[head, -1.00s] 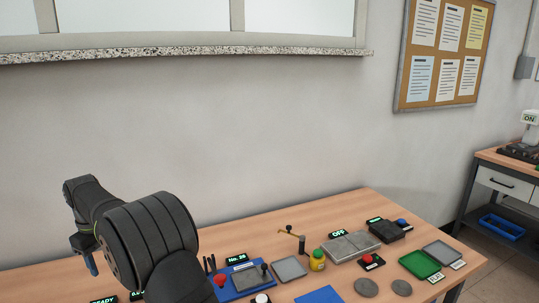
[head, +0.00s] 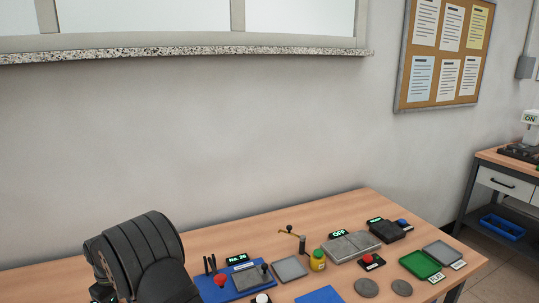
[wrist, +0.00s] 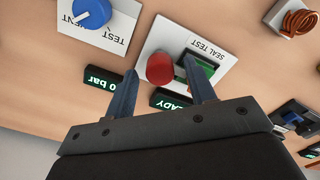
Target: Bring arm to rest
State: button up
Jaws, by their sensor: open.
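My gripper (wrist: 160,66) shows in the wrist view with its two fingers apart and nothing held between them. A red button (wrist: 160,68) on a white SEAL TEST plate (wrist: 157,42) appears between the fingertips; I cannot tell the height gap. In the head view my dark arm fills the lower left and hides the gripper.
The wrist view also shows a blue knob (wrist: 91,12), a bar readout (wrist: 100,95), a READY display (wrist: 171,99) and a copper coil (wrist: 297,23).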

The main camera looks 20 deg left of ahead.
jog(key=m, duration=0.8)
jog(key=shift+m, duration=0.3)
jog(key=m, duration=0.3)
jog(key=shift+m, duration=2.3)
jog(key=n, duration=0.8)
jog(key=shift+n, duration=0.8)
